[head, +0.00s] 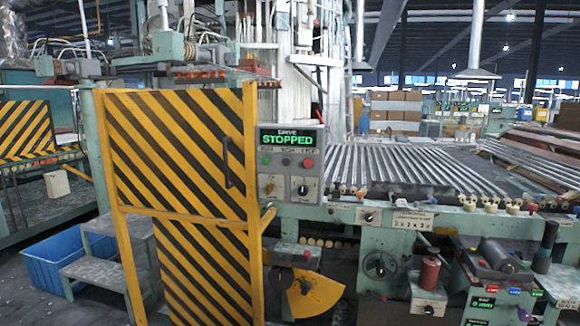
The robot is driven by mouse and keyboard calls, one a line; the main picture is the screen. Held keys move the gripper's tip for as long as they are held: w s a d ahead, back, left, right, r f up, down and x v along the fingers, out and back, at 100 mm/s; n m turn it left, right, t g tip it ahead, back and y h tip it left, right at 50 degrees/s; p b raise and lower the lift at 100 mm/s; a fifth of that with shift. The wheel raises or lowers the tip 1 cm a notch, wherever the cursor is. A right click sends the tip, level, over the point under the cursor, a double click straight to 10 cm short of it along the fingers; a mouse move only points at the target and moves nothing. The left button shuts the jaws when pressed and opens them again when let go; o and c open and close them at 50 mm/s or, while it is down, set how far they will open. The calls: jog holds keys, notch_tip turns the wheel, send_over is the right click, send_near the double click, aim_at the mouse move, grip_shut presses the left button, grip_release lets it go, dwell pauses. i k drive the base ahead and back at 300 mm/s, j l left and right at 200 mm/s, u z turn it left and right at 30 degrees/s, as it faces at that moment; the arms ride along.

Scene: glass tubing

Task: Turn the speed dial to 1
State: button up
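A grey control box (290,165) stands just right of the striped gate. Its green display reads "DRIVE STOPPED". Below the display are a green button (266,160) and a red button (308,163). Another dark knob (369,216) is on the green machine front, beside a white label plate (408,219). The print is too small to tell which knob is the speed dial or where it points. My gripper is not in view.
A yellow-black striped gate (185,150) with a dark handle stands at left. Grey steps (100,275) and a blue crate (60,262) are beyond it. A handwheel (378,265), a yellow sector plate (315,293) and a red spool (429,272) sit low. Glass tubes (420,165) lie at right.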

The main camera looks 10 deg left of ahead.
aim_at(303, 190)
jog(key=u, duration=0.8)
jog(key=i+j+z, duration=0.1)
jog(key=j, duration=0.2)
jog(key=i+j+z, duration=0.2)
jog(key=j, duration=0.4)
jog(key=i, duration=0.1)
